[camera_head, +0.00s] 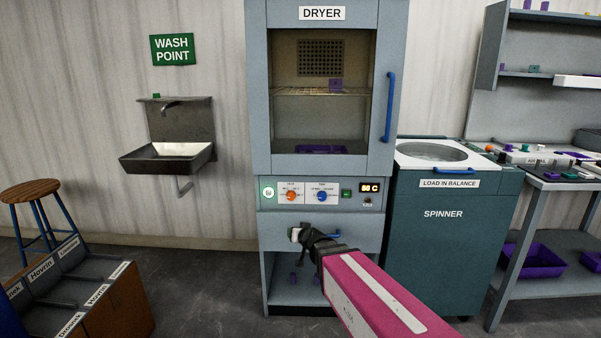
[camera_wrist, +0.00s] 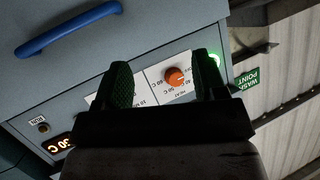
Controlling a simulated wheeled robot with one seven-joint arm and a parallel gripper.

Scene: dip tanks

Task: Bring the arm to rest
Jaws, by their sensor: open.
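My gripper (camera_head: 303,237) is in front of the dryer (camera_head: 258,100), just below its control panel in the head view, at the end of my pink arm. In the wrist view my gripper (camera_wrist: 165,72) has its two green-padded fingers apart with nothing between them. The dryer's orange knob (camera_wrist: 175,77) shows through the gap between the fingers, beyond the tips. In the head view the orange knob (camera_head: 292,195) and a blue knob (camera_head: 322,196) are both clear of the gripper. The display (camera_head: 370,187) appears to read 60 C.
The dryer door with its blue handle (camera_head: 389,107) looks shut. The spinner (camera_head: 440,250) stands close on the right, beside a bench (camera_head: 541,184). A sink (camera_head: 167,157) hangs left. A stool (camera_head: 31,192) and labelled bins (camera_head: 128,308) stand lower left. Floor between bins and dryer is clear.

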